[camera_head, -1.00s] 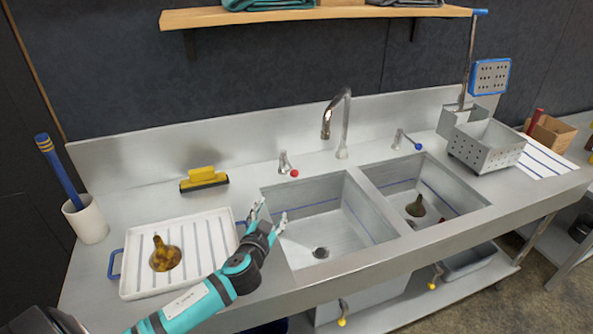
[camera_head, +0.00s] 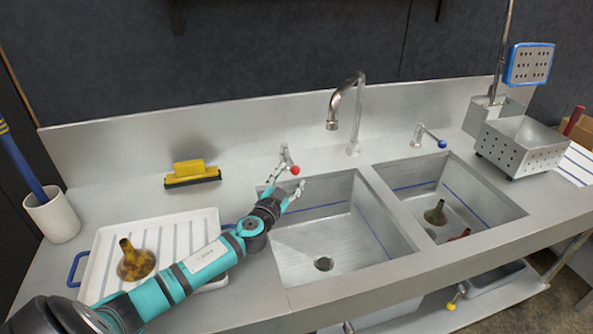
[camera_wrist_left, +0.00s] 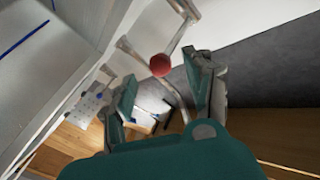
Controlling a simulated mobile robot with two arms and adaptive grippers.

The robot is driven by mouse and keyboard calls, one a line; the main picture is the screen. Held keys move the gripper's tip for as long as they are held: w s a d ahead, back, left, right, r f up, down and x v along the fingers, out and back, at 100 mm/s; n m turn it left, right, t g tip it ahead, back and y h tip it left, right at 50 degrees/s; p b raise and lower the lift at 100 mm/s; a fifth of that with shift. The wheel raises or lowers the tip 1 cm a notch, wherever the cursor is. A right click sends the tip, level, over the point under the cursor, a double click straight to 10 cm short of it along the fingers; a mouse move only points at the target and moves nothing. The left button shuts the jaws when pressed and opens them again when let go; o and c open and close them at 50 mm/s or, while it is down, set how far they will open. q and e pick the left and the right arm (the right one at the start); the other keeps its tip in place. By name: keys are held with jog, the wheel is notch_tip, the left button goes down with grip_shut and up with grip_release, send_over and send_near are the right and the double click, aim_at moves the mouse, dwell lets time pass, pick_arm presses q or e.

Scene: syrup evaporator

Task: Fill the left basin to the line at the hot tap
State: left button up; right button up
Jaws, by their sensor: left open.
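The left basin (camera_head: 342,232) has a blue line (camera_head: 375,232) around its inner walls and a drain (camera_head: 323,263) in its floor. I see no water in it. The hot tap, with a red knob (camera_head: 295,170), stands behind the basin's back left corner. The knob also shows in the left wrist view (camera_wrist_left: 160,65). A curved metal spout (camera_head: 345,100) stands behind and hangs toward the left basin; no stream shows. My left gripper (camera_head: 291,181) is open just in front of the red knob, also seen in the wrist view (camera_wrist_left: 161,88), with the knob near the gap between its fingers. Contact is unclear.
A blue-knobbed tap (camera_head: 440,144) stands right of the spout. The right basin (camera_head: 490,185) holds a funnel (camera_head: 436,213). A white tray (camera_head: 100,250) with an amber funnel (camera_head: 135,262) lies below my left arm. A yellow squeegee (camera_head: 191,173) sits left of the hot tap.

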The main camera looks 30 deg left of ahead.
aim_at(293, 174)
pick_arm(q)
jog(key=w, duration=0.3)
jog(key=w+a, duration=0.1)
jog(key=w, duration=0.1)
jog(key=shift+s, duration=0.1)
jog(key=c, duration=0.7)
grip_shut()
jog(key=shift+d, duration=0.1)
jog(key=shift+s+f, duration=0.1)
